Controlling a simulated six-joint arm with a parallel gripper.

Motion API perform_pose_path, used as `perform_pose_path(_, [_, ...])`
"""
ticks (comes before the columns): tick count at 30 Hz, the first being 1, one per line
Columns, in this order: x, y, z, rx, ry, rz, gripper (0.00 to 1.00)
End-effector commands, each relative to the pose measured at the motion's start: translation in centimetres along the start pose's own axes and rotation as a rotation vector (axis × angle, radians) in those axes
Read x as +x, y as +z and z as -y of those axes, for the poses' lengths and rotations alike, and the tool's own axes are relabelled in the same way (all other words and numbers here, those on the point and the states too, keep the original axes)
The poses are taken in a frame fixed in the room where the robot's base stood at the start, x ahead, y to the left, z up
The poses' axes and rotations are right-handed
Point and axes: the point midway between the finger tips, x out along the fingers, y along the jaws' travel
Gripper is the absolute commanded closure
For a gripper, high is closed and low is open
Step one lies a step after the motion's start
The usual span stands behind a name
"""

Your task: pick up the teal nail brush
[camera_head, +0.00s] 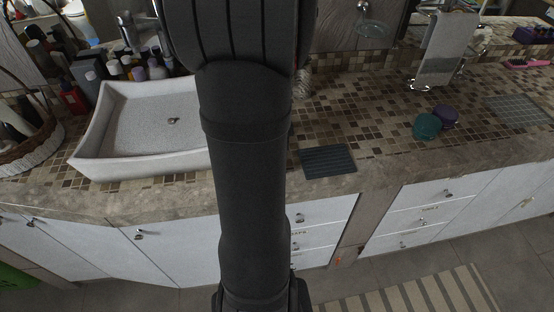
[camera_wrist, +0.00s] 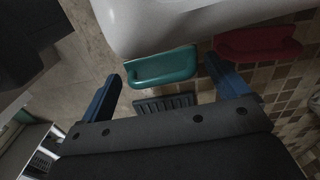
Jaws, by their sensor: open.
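In the wrist view, the teal nail brush (camera_wrist: 163,67) lies on the counter beside the white basin, its long side roughly across the picture. My gripper (camera_wrist: 161,71) is open, with one blue finger to the left of the brush and the other to its right. The brush shows between the fingertips, and I see no grip on it. I cannot tell the height left between fingers and counter. In the head view my arm hides the brush and the gripper.
A red object (camera_wrist: 258,42) lies right of the right finger. A dark ribbed mat (camera_head: 327,161) lies near the counter's front edge. The white basin (camera_head: 105,118) stands left of my arm. A teal round item (camera_head: 427,126) and a purple one (camera_head: 445,116) stand farther right.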

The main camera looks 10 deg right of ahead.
Motion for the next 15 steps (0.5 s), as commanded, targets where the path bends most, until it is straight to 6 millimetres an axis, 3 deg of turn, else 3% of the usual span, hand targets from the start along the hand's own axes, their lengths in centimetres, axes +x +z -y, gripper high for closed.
perform_pose_path(6, [2.7,-0.1,-0.1,0.000,0.001,0.000,0.08])
perform_pose_path(15, [3.0,-0.1,0.0,0.000,-0.001,0.000,0.10])
